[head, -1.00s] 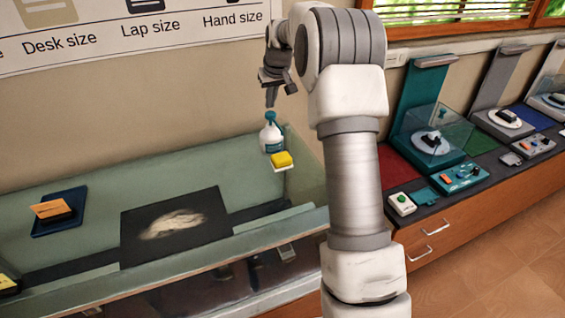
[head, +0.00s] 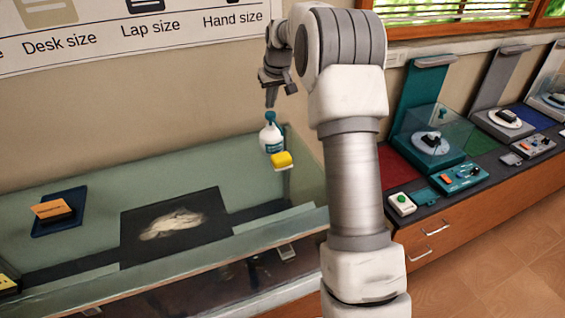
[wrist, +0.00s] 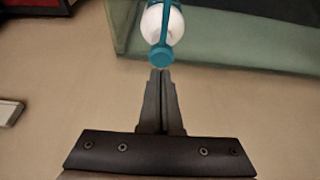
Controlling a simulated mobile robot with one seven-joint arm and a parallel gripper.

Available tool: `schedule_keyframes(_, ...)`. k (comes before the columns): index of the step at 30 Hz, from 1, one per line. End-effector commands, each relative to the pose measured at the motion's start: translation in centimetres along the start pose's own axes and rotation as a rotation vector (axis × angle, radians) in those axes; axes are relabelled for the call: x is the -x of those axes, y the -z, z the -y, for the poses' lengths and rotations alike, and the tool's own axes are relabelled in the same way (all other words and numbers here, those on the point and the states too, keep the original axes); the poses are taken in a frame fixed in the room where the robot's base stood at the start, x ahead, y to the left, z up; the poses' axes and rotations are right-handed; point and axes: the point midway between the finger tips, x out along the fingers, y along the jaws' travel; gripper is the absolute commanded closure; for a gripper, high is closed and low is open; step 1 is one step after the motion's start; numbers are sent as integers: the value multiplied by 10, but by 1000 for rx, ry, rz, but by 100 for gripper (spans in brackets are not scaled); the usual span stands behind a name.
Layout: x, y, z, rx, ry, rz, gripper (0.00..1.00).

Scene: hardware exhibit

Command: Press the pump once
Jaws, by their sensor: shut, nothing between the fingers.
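The pump bottle (head: 271,137) is white with a teal pump head and a teal label band. It stands upright at the back right of the glass-topped case. My gripper (head: 270,101) points down just above the pump head, its fingers shut with nothing between them. In the wrist view the shut fingertips (wrist: 160,73) lie close to the teal pump head (wrist: 160,55), with the white bottle beyond it. I cannot tell whether the tips touch the head.
A dark mat (head: 140,208) with a pale cloth and a blue tray (head: 46,222) lie further left. A counter with exhibit devices (head: 430,137) stands to the right.

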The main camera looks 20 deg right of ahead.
Motion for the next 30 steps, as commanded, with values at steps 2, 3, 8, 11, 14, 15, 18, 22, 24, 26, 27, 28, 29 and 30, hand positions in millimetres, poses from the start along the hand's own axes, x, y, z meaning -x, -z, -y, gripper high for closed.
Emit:
schedule_keyframes(2, 0, 0, 0, 0, 0, 0, 100)
schedule_keyframes(3, 0, 0, 0, 0, 0, 0, 100)
schedule_keyframes(8, 0, 0, 0, 0, 0, 0, 100)
schedule_keyframes(11, 0, 0, 0, 0, 0, 0, 100)
schedule_keyframes(14, -1, -1, 0, 0, 0, 0, 100)
schedule_keyframes(15, -2, -1, 0, 0, 0, 0, 100)
schedule_keyframes(18, -5, -2, 0, 0, 0, 0, 100)
schedule_keyframes(22, -10, -4, 0, 0, 0, 0, 100)
schedule_keyframes(24, -12, -5, 0, 0, 0, 0, 100)
schedule_keyframes(26, -14, -6, 0, 0, 0, 0, 100)
schedule_keyframes(27, -15, -6, 0, 0, 0, 0, 100)
schedule_keyframes(28, -16, -7, 0, 0, 0, 0, 100)
schedule_keyframes(29, -17, -7, 0, 0, 0, 0, 100)
schedule_keyframes(30, -18, -8, 0, 0, 0, 1, 100)
